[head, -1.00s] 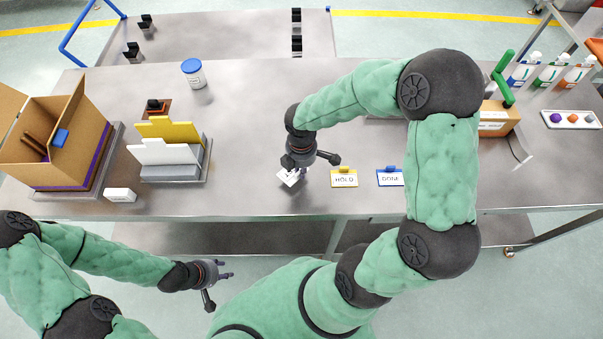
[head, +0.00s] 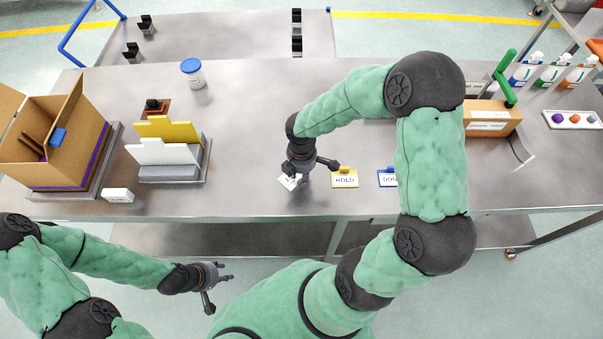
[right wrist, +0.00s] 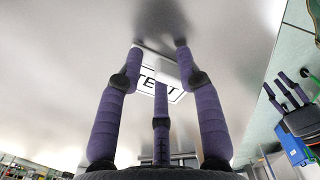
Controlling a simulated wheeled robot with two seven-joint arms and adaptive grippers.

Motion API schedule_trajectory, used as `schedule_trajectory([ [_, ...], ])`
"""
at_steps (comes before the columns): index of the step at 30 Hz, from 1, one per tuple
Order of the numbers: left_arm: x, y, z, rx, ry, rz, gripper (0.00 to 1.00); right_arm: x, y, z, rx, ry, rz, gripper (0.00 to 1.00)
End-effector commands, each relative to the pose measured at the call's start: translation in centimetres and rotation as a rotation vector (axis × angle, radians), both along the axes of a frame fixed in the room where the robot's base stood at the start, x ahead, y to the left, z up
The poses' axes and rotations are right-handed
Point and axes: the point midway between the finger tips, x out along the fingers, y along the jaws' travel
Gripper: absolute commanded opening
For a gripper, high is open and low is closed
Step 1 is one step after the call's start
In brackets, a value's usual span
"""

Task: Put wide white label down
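The wide white label (head: 289,182) is a small white card at the front of the table, left of the HOLD label. It is turned at an angle to the table edge. In the right wrist view, black lettering on the label (right wrist: 160,84) is partly covered by a finger. My right gripper (head: 305,178) is low over the table at the label's right side. In the right wrist view its fingertips (right wrist: 160,62) surround the label's white raised strip; I cannot tell whether they press on it. My left gripper (head: 222,288) is empty, fingers spread, in front of the table.
The yellow HOLD label (head: 345,178) and a blue label (head: 387,178), partly behind my arm, stand to the right. A file rack (head: 172,172), small white box (head: 118,195) and open carton (head: 60,140) are left. The table is clear between rack and label.

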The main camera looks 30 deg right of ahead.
Motion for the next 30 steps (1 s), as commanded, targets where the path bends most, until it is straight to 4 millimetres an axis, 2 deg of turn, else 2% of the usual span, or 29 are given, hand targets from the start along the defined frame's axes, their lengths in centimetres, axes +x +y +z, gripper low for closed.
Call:
schedule_trajectory([
  [8, 0.0, 0.0, 0.4, 0.0, 0.0, 0.0, 0.4, 0.0, 0.0, 0.6, 0.0, -0.001, -0.001, 0.36],
  [11, 0.0, 0.0, 0.8, 0.0, 0.0, 0.0, 0.4, 0.1, 0.0, 2.0, -0.002, -0.003, -0.001, 0.36],
  [21, 0.0, 0.0, 2.4, 0.0, 0.0, 0.0, 0.4, 0.1, 0.0, 8.7, -0.001, -0.005, 0.0, 0.36],
  [27, 0.0, 0.0, 2.8, 0.0, 0.0, 0.0, 0.4, 0.1, 0.0, 11.4, -0.001, -0.003, 0.0, 0.36],
  [30, 0.0, 0.0, 2.9, 0.0, 0.0, 0.0, 0.4, 0.0, 0.0, 12.0, 0.0, 0.0, 0.001, 0.36],
])
